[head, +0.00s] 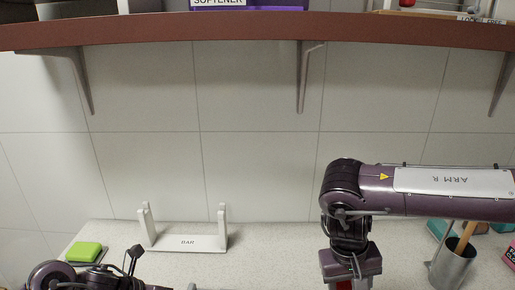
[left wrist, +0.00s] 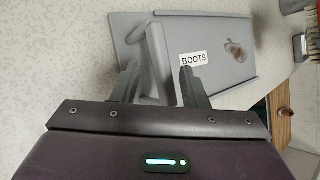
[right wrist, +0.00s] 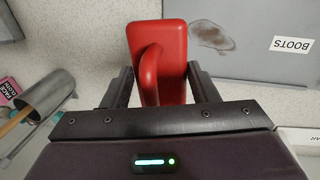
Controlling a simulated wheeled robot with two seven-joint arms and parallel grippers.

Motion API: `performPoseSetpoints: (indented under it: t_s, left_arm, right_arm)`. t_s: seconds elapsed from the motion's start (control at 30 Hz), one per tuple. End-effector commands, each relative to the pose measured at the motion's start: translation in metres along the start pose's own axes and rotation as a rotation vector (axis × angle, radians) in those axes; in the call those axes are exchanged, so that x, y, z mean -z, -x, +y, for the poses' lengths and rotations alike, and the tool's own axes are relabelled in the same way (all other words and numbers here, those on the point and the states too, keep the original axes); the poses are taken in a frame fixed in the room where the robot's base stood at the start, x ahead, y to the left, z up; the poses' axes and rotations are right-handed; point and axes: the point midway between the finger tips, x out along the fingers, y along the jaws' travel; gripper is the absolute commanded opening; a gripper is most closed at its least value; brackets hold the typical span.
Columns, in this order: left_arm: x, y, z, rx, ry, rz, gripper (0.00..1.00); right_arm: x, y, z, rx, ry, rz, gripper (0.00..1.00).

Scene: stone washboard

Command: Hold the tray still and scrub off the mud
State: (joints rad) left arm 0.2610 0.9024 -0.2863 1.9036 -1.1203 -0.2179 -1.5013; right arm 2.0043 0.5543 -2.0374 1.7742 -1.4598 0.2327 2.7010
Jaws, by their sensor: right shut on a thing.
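A grey tray (left wrist: 212,35) with a BOOTS label lies on the counter in the left wrist view. It also shows in the right wrist view (right wrist: 255,75). A brown mud patch (right wrist: 207,38) is on its surface. My left gripper (left wrist: 160,80) is open, its fingers on either side of a grey upright handle (left wrist: 157,55) at the tray's end. My right gripper (right wrist: 160,85) is shut on a red brush (right wrist: 172,45) with a curved handle, close beside the mud. Whether its underside touches the tray is hidden. The tray is out of the head view.
A white rack marked BAR (head: 185,242) stands at the back of the counter, with a green sponge (head: 84,251) to its left. A metal cup (head: 453,268) holding a wooden stick is at the right. A brown shelf (head: 250,32) crosses above. The back counter centre is clear.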

Motion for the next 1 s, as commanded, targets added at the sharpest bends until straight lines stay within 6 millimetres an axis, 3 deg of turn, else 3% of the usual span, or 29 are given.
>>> performPoseSetpoints:
  t_s: [0.03, 0.2, 0.63, 0.9, 1.0]
  left_arm:
    - [0.003, -0.011, 0.003, 0.001, -0.001, -0.001, 0.40]
    - [0.002, -0.024, 0.001, 0.001, -0.001, 0.000, 0.40]
    - [0.001, -0.028, 0.000, 0.000, 0.001, 0.000, 0.39]
    - [0.001, -0.027, 0.000, 0.000, 0.001, 0.001, 0.03]
    - [0.001, -0.028, 0.000, 0.000, 0.001, 0.001, 0.00]
  right_arm:
    - [0.000, -0.012, -0.002, 0.000, 0.000, 0.000, 0.29]
    - [0.000, -0.021, -0.004, 0.000, 0.000, 0.000, 0.29]
    - [0.000, -0.023, -0.004, 0.000, 0.000, 0.000, 0.29]
    - [0.000, -0.023, -0.004, 0.000, 0.000, 0.000, 0.29]
    - [0.000, -0.023, -0.004, 0.000, 0.000, 0.000, 0.29]
